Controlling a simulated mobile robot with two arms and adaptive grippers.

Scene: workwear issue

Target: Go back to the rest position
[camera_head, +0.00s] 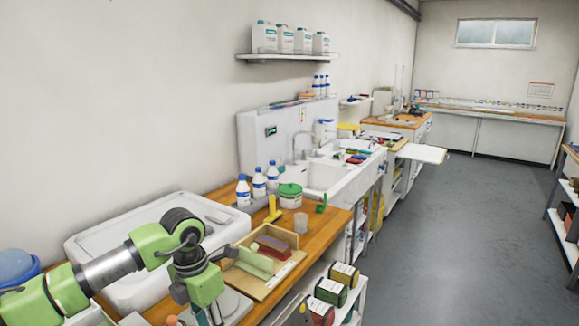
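My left arm, green and grey, comes in from the left over the counter and the white basin. Its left gripper (207,316) points down at the bottom of the view, in front of a wooden tray. The fingertips are cut off by the lower edge, so I cannot tell whether it is open or shut, or whether it holds anything. My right gripper is not in view.
The wooden tray (262,292) holds dark red and green blocks. A white basin (88,243) lies behind my arm. Bottles (243,191) and a green-lidded tub (290,196) stand farther along the counter. The grey floor at right is clear.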

